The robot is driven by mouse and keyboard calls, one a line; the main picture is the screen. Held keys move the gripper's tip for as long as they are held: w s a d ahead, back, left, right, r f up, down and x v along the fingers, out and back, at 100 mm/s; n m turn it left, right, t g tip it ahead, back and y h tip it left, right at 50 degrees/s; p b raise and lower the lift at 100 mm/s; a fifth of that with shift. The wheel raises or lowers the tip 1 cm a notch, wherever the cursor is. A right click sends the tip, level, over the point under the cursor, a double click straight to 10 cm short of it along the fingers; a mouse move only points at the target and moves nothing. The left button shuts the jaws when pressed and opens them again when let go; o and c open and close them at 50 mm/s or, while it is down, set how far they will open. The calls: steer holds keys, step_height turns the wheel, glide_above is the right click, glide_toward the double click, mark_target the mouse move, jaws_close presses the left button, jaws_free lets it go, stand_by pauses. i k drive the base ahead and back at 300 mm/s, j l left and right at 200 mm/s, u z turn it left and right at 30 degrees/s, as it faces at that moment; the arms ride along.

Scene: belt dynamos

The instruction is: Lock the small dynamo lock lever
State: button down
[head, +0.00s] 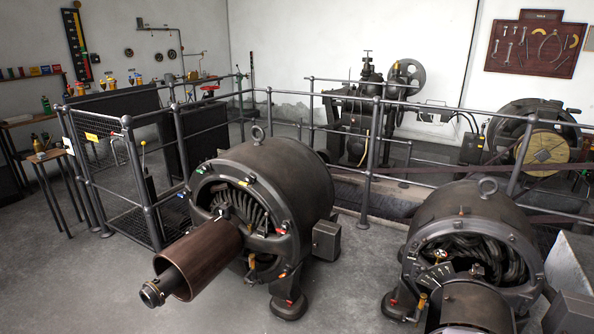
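Two dark dynamos stand on the floor. One dynamo (290,175) is in the middle, with a brown drum (205,260) on its shaft; the other dynamo (450,210) is at the lower right, its front cut off by the bottom edge. I cannot tell for certain which is the small one. The right dynamo has a pale marked quadrant (437,273) and a small brass-coloured handle (422,301) at its lower left. The middle dynamo carries small red, yellow and green coloured parts on its front. I cannot make out which part is the lock lever or its position. My gripper is not in view.
A grey pipe railing (372,150) runs behind the dynamos, with a mesh cage (110,180) at left. Behind it stand a steam engine (360,120) and a belt-driven machine (525,125). A tool board (536,45) hangs at back right. Floor in the left foreground is clear.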

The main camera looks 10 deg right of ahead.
mark_target(424, 240)
steer(key=i+l+z, duration=0.2)
steer(key=i, duration=0.3)
steer(key=i+z, duration=0.25)
steer(key=i, duration=0.25)
steer(key=i+j+z, duration=0.2)
steer(key=i, duration=0.3)
steer(key=i+j+z, duration=0.1)
steer(key=i+z, duration=0.15)
steer(key=i, duration=0.25)
steer(key=i+j+z, duration=0.2)
steer(key=i, duration=0.25)
steer(key=i+j+z, duration=0.25)
steer(key=i+j, duration=0.1)
steer(key=i, duration=0.1)
